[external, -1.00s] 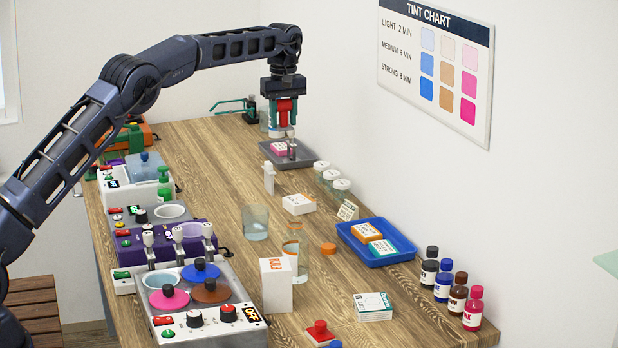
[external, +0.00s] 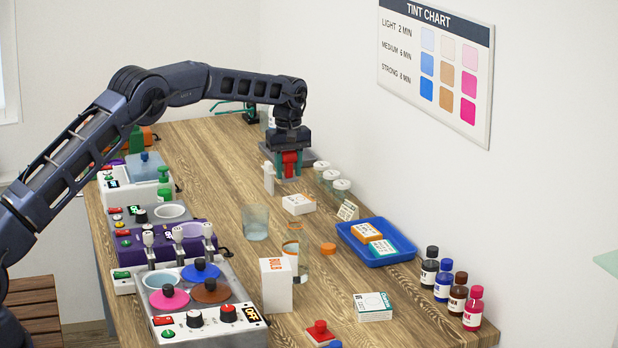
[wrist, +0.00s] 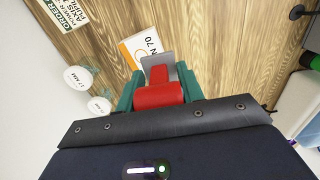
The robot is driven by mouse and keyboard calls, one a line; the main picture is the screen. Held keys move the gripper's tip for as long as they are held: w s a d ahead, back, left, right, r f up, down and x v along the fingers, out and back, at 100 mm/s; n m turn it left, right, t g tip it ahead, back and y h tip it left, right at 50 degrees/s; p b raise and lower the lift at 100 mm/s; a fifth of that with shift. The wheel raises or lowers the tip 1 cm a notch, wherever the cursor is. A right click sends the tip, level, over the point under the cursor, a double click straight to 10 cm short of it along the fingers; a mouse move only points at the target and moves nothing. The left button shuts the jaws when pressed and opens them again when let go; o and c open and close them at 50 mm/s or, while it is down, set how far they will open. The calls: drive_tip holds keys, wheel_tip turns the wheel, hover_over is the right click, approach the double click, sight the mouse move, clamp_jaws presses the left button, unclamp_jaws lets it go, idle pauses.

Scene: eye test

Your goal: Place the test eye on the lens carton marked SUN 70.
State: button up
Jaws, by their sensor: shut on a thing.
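My gripper (external: 289,177) has teal fingers shut on a red piece (external: 290,160) that I take to be the test eye. In the wrist view the red body (wrist: 158,96) sits between the fingertips (wrist: 158,82), with a grey flat part beyond it. A white carton with an orange edge, its visible print ending in "N 70" (wrist: 136,46), lies beyond and partly behind the held piece. It appears to be the white carton (external: 298,203) on the table in the external view, just nearer than my gripper. The held piece looks above the table; its exact gap is unclear.
Several white-lidded jars (external: 331,179) stand right of my gripper, a white bottle (external: 268,177) left. An order card (external: 347,210), a glass (external: 255,222) and a blue tray (external: 375,258) with cartons are nearer.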

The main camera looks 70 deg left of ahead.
sight(289, 177)
drive_tip(key=shift+f, duration=2.85)
drive_tip(key=o, duration=1.1)
drive_tip(key=shift+f, duration=0.15)
drive_tip(key=shift+c, duration=0.2)
